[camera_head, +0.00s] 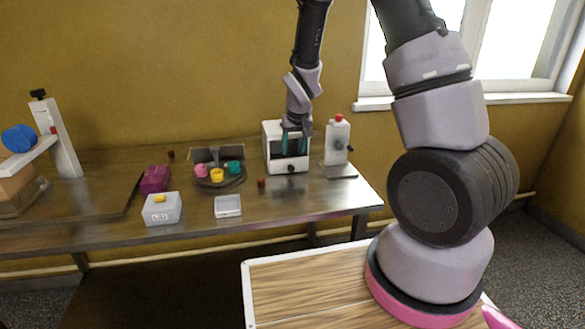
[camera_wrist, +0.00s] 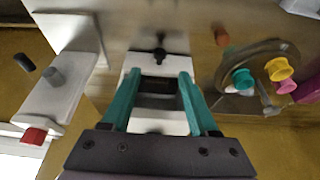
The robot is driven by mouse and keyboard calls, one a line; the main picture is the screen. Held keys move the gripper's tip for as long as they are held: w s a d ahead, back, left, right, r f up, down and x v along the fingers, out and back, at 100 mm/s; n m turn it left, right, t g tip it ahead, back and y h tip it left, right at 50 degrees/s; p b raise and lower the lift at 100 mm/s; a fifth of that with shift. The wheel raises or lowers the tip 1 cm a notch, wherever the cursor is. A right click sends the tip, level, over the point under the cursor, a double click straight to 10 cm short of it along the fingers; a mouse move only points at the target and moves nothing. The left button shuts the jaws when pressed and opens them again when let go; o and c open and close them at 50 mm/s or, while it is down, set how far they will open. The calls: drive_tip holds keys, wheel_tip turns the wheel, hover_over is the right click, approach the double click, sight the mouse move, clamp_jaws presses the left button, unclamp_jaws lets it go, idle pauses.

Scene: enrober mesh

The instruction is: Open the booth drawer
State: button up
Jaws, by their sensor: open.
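The booth is a white box (camera_head: 272,138) at the back right of the table, with a dark opening and a front drawer carrying a small dark knob (camera_head: 291,169). In the wrist view the knob (camera_wrist: 160,54) stands out from the booth's white front edge, beyond my fingertips. My gripper (camera_head: 295,143) points down over the booth with its two teal fingers apart and nothing between them. In the wrist view the gripper (camera_wrist: 158,77) frames the booth's dark opening. The fingers overlap the booth in both views; I cannot tell if they touch it. The drawer looks shut.
A white dispenser with a red cap (camera_head: 338,140) stands close right of the booth. A round holder with coloured cups (camera_head: 219,179) is on its left. A small brown piece (camera_head: 261,183) and a white tray (camera_head: 228,206) lie in front. The table's front right is clear.

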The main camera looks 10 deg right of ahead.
sight(291, 167)
drive_tip(key=x, duration=0.9)
drive_tip(key=shift+w+f, duration=0.1)
drive_tip(key=shift+f, duration=0.1)
clamp_jaws()
idle(1.1)
